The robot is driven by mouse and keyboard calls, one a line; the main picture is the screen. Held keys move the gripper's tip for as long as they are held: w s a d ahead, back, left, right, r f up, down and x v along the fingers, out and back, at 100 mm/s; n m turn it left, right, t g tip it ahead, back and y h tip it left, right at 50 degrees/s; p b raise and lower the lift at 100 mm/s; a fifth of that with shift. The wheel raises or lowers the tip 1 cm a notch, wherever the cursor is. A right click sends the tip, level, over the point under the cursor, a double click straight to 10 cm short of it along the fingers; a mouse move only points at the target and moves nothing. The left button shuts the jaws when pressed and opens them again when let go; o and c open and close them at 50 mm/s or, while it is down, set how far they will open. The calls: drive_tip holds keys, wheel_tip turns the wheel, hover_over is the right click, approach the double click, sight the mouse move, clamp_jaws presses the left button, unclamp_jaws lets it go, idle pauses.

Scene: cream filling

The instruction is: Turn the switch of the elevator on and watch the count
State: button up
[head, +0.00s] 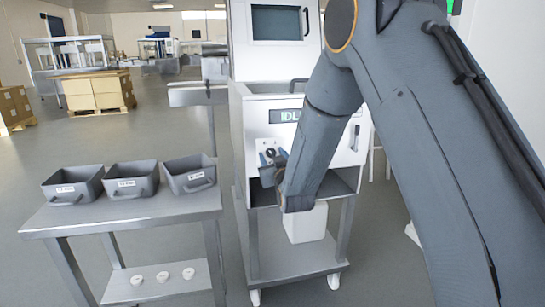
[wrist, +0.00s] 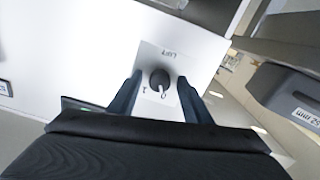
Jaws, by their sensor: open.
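The elevator switch is a round dark knob (wrist: 159,77) on a white plate (wrist: 177,66) marked LIFT, 0 and 1. Its pale pointer mark faces the 0. In the head view the switch plate (head: 267,146) shows on the front of the white machine (head: 257,110). My gripper (wrist: 161,90) is open, with one finger on each side of the knob; I cannot tell whether either touches it. In the head view my gripper (head: 271,166) is at the switch plate, partly hidden by my arm. The machine's display (head: 289,116) reads "IDL", the rest hidden by my arm. No count is visible.
Three grey bins (head: 133,181) stand on a metal table (head: 130,210) at left, with three small white pieces (head: 163,276) on its lower shelf. A white container (head: 306,223) is under the machine. Boxes on pallets (head: 98,91) stand behind. Floor between table and machine is narrow.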

drive_tip(key=c, duration=1.1)
drive_tip(key=shift+o, duration=0.2)
drive_tip(key=shift+m, duration=0.4)
drive_tip(key=m+b, duration=0.1)
drive_tip(key=m, duration=0.4)
drive_tip(key=shift+m, duration=0.3)
drive_tip(key=m+b, duration=0.1)
drive_tip(key=m, duration=0.4)
drive_tip(key=shift+b, duration=0.35)
drive_tip(key=shift+m, duration=0.4)
